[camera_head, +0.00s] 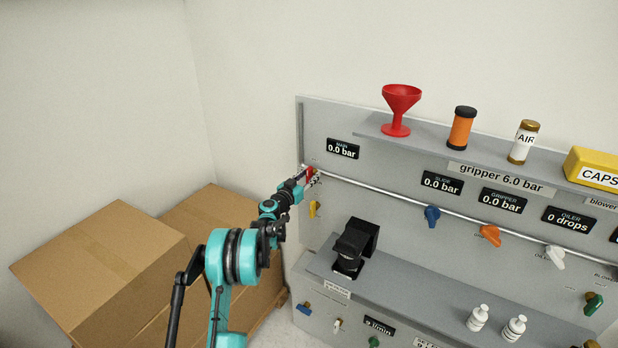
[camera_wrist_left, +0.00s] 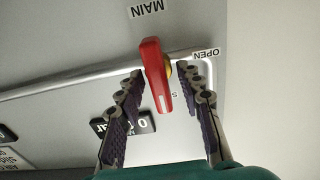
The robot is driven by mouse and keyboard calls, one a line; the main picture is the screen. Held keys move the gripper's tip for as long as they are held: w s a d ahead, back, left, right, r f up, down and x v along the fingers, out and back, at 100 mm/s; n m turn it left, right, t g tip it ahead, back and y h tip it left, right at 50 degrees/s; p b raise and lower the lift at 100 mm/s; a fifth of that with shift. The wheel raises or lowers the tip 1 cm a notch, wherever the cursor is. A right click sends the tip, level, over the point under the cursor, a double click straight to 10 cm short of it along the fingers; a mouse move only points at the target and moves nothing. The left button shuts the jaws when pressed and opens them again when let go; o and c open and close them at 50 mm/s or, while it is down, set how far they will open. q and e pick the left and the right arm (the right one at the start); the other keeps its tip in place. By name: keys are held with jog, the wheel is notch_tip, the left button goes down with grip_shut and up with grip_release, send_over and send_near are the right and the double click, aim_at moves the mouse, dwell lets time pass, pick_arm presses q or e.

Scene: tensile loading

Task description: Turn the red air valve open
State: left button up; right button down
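The red air valve (camera_wrist_left: 154,72) is a red lever handle on a brass stem, on the grey panel under the label MAIN in the left wrist view. It points across the pipe, and the label OPEN (camera_wrist_left: 206,54) is beside it. In the head view the red valve (camera_head: 309,172) is small at the panel's left end, partly covered by my gripper. My left gripper (camera_wrist_left: 158,92) is open, with one finger on each side of the handle and visible gaps to both. The left gripper (camera_head: 308,181) also shows at the valve in the head view. My right gripper is not in view.
A silver pipe (camera_head: 375,189) runs along the panel past a blue valve (camera_head: 432,216), an orange valve (camera_head: 490,235) and a white valve (camera_head: 555,256). A yellow handle (camera_head: 313,209) is just below the gripper. Cardboard boxes (camera_head: 105,265) stand at left.

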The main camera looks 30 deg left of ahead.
pick_arm(q)
grip_shut()
dwell(0.3)
jog(key=n+b, duration=0.1)
jog(key=n, duration=0.3)
jog(key=shift+a+n, duration=0.15)
jog(key=shift+n, duration=0.25)
jog(key=n+b, duration=0.1)
jog(key=n, duration=0.3)
jog(key=shift+a+f, duration=0.1)
jog(key=shift+a, duration=0.05)
jog(key=n, duration=0.5)
jog(key=shift+f+b, duration=0.15)
jog(key=shift+b, duration=0.15)
jog(key=shift+a+f+n, duration=0.1)
jog(key=shift+n, duration=1.8)
